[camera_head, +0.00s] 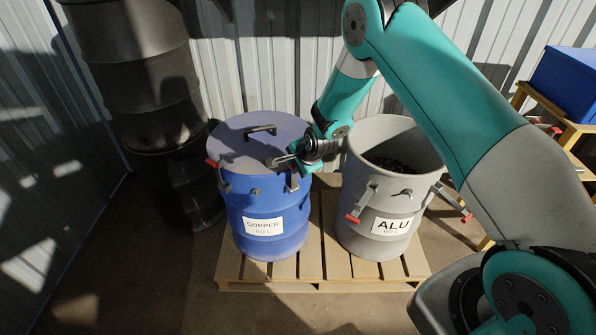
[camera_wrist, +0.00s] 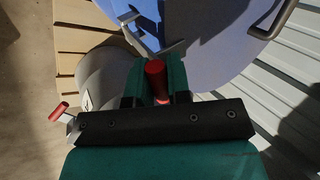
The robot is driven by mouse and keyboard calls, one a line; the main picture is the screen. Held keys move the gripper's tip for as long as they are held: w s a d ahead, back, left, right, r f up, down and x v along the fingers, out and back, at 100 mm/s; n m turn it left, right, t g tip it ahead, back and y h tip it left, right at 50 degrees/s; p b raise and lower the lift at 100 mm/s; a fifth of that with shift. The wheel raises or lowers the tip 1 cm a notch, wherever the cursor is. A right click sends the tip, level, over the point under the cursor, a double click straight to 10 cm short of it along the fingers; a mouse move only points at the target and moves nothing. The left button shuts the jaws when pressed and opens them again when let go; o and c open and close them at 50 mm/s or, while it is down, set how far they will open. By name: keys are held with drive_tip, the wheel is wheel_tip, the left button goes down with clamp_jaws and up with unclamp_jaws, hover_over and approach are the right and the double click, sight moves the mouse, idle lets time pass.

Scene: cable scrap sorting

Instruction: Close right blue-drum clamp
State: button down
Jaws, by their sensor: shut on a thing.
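The blue drum (camera_head: 268,215), labelled COPPER, stands upright on the pallet with its grey-blue lid (camera_head: 238,150) on top. Its right clamp (camera_head: 293,184) hangs at the rim, on the side facing the grey drum. My gripper (camera_head: 283,161) is at the lid's right edge, just above that clamp. In the wrist view, my gripper (camera_wrist: 155,82) is shut on the clamp's red handle (camera_wrist: 155,70), which sits between the two fingers. The grey metal of the clamp (camera_wrist: 150,45) shows beyond it, against the drum. In the head view the red handle is hidden. The left clamp's red handle (camera_head: 212,163) sticks out at the left rim.
The open grey ALU drum (camera_head: 378,160) with dark scrap inside stands close on the right, its red-handled clamps (camera_head: 353,218) jutting out. The lid handle (camera_head: 260,130) rises nearby. Dark stacked drums (camera_head: 140,75) stand left. The pallet (camera_head: 313,270) lies beneath; floor in front is clear.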

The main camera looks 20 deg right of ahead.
drive_tip(key=shift+w+r, duration=0.1)
drive_tip(key=shift+w, duration=0.25)
idle(0.3)
drive_tip(key=c, duration=1.1)
unclamp_jaws()
drive_tip(key=v, duration=1.7)
drive_tip(key=shift+s+r, duration=0.15)
drive_tip(key=shift+r, duration=0.1)
